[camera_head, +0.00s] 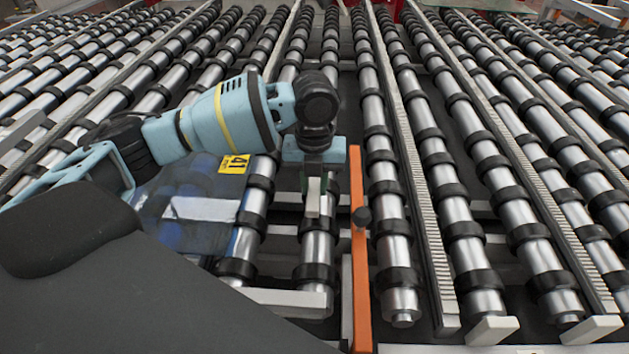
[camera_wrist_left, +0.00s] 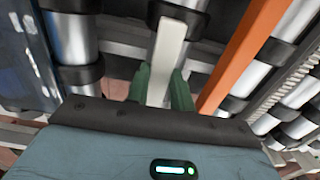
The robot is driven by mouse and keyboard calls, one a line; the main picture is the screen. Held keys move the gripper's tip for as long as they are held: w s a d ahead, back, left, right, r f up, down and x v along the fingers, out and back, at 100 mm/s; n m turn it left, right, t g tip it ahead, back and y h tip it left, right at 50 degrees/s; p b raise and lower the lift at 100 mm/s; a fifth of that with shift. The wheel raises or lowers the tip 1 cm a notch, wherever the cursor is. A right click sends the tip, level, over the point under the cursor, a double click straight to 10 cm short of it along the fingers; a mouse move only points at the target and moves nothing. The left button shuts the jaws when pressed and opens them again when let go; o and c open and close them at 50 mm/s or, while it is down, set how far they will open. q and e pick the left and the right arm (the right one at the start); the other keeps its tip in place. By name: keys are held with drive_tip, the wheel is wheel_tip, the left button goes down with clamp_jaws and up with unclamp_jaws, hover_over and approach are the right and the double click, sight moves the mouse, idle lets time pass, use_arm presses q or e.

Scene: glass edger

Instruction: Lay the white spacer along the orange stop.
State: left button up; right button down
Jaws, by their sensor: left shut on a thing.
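My left gripper (camera_head: 314,178) points down over the rollers, just left of the orange stop (camera_head: 358,270). In the left wrist view its green fingers (camera_wrist_left: 160,88) are shut on the white spacer (camera_wrist_left: 168,50), a slim bar that sticks out beyond the fingertips. In the head view the spacer (camera_head: 313,198) hangs below the fingers, apart from the stop. The orange stop is a long narrow bar running front to back; it also shows right of the spacer in the left wrist view (camera_wrist_left: 242,55). My right gripper is not in view.
Rows of metal rollers with black rings (camera_head: 465,235) fill the surroundings, with gaps between them. A dark knob (camera_head: 362,217) sits on the stop. A pale strip (camera_head: 347,300) lies left of the stop's near end. A yellow label reading 41 (camera_head: 234,164) is behind my arm.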

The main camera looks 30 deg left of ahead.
sight(314, 188)
use_arm(q)
drive_tip(key=shift+f, duration=0.5)
drive_tip(key=o, duration=1)
drive_tip(key=shift+o, duration=0.2)
wheel_tip(314, 188, up, 8)
drive_tip(key=shift+f, duration=0.15)
